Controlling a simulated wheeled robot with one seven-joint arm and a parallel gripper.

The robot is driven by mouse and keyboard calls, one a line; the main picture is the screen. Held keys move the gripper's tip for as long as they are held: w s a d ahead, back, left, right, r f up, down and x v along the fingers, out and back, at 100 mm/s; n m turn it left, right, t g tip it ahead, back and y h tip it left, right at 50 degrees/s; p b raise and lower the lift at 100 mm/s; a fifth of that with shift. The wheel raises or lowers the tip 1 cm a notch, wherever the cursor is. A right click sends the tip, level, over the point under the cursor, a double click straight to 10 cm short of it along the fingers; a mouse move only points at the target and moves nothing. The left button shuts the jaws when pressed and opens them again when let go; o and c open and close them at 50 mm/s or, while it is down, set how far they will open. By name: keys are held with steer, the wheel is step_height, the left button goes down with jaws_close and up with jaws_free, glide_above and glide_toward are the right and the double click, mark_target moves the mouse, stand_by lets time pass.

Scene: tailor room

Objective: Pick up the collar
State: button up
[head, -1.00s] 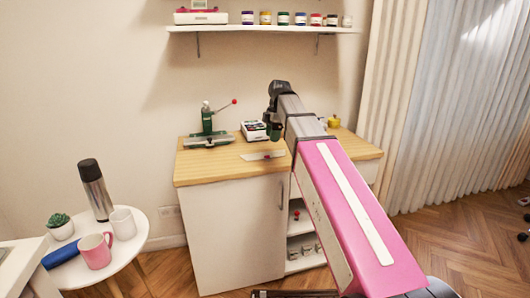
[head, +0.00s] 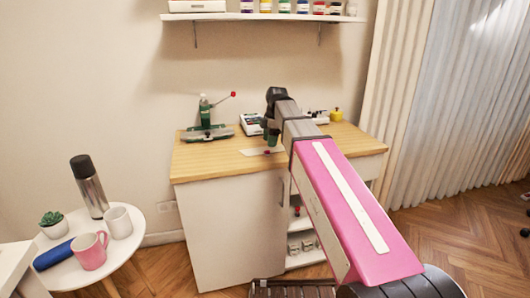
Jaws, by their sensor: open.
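A small flat white piece (head: 256,151) lies near the front edge of the wooden countertop, with a tiny red spot at its right. It may be the collar, but it is too small to be sure. My gripper (head: 272,146) is a dark green shape hanging from the black wrist, pointing down just above and beside the white piece at its right end. It is open. Its fingertips are too small to make out, and I cannot tell if they touch the piece.
The wooden countertop (head: 215,163) also holds a green press (head: 206,127) at left, a white box-like device (head: 251,124) behind the gripper and a yellow item (head: 336,115) at right. A round white side table (head: 125,250) with mugs and a flask stands at left. A shelf hangs above.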

mark_target(267, 150)
steer(key=f, duration=0.2)
steer(key=a+f, duration=0.1)
steer(key=f, duration=0.1)
steer(key=shift+s+f, duration=0.1)
steer(key=shift+f, duration=0.05)
jaws_close()
